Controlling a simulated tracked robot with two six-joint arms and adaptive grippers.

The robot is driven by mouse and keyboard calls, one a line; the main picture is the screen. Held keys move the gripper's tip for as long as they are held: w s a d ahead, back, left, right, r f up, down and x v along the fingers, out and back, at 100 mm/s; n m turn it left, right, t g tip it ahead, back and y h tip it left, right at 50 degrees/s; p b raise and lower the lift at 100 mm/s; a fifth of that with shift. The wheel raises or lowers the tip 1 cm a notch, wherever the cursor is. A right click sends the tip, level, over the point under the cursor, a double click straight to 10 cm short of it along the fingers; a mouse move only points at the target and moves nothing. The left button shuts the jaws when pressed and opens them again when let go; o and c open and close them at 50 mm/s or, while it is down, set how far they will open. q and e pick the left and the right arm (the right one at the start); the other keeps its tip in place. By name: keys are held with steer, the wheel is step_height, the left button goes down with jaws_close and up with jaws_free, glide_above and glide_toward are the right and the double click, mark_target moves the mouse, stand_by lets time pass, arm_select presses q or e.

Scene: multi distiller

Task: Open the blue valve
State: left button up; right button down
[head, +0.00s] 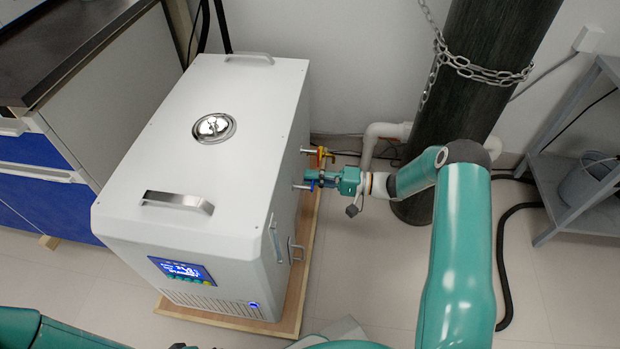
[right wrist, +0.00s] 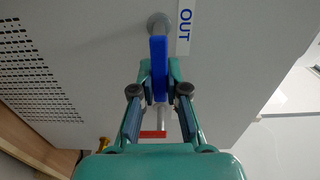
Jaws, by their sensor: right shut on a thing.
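My right gripper (right wrist: 160,72) is shut on this handle, with one finger on each side. In the head view, my right gripper (head: 320,177) reaches in from the right to the machine's side, and its fingers hide most of the valve. My left gripper is out of view.
The white machine (head: 255,100) stands on a wooden base (head: 290,318). A yellow and red valve (head: 321,153) sits just behind the right gripper. A dark column with a chain (head: 480,70) stands behind my right arm. A grey shelf (head: 565,190) is at the right.

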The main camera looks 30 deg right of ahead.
steer(key=shift+s+d+f, duration=0.1)
steer(key=shift+f, duration=0.05)
steer(key=c, duration=1.2)
jaws_free()
steer(key=shift+o, duration=0.2)
steer(key=v, duration=1.2)
